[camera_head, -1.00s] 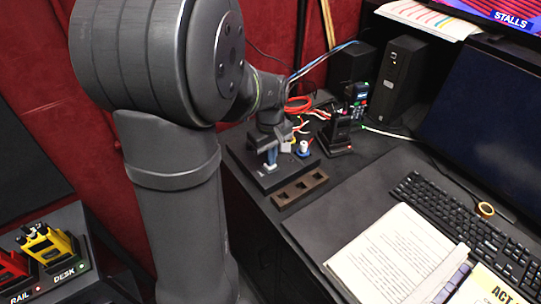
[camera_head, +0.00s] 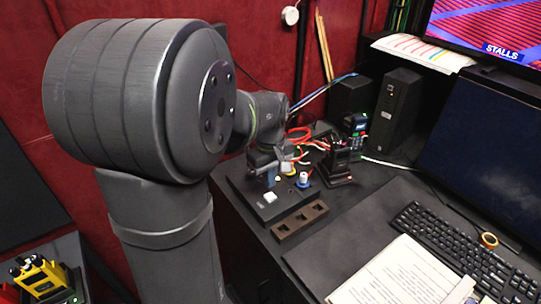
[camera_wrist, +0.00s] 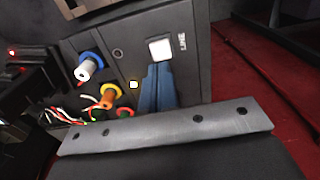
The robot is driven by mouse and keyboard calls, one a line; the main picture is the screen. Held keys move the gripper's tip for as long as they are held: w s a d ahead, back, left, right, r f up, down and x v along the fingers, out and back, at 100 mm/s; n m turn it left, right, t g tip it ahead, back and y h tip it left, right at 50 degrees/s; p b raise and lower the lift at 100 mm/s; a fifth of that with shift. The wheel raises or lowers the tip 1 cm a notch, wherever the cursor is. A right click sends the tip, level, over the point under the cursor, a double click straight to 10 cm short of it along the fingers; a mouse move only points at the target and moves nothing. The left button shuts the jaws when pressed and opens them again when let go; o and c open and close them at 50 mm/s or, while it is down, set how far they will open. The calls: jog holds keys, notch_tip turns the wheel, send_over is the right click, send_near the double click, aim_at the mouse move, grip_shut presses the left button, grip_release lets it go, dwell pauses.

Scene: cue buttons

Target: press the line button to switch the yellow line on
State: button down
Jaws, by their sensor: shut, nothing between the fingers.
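The line button is a white square button (camera_wrist: 160,49) marked LINE on a dark box; it also shows in the head view (camera_head: 270,197), uncovered. My gripper (camera_wrist: 158,68) is shut, its blue fingers together and empty. In the wrist view the fingertips lie just below the button; whether they touch the box is unclear. In the head view the gripper (camera_head: 271,182) is over the box, behind the button. A small lamp (camera_wrist: 133,85) beside the fingers looks pale yellow and bright; it shows faintly in the head view (camera_head: 278,179).
A blue-ringed white plug (camera_wrist: 86,69) and an orange-yellow connector (camera_wrist: 107,98) sit beside the button. A brown slotted block (camera_head: 300,220) lies in front of the box. A black radio in a stand (camera_head: 336,165) is to the right, with loose cables behind.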

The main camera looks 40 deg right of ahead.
aim_at(269, 196)
notch_tip(269, 196, up, 9)
jog(key=shift+f, duration=0.1)
dwell(0.6)
jog(key=s+a+m+t+h, duration=0.1)
jog(key=s+a, duration=0.2)
jog(key=a, duration=0.5)
jog(key=s+a+m+t+h, duration=0.1)
jog(key=s+a, duration=0.2)
jog(key=a, duration=0.5)
jog(key=s+a+f+m+t, duration=0.2)
jog(key=s+a+f+t, duration=0.1)
jog(key=s+a+f, duration=0.4)
jog(key=a+f, duration=0.2)
jog(key=a, duration=0.1)
jog(key=shift+s+m, duration=0.2)
jog(key=shift+m, duration=0.2)
jog(key=shift+a+r, duration=0.1)
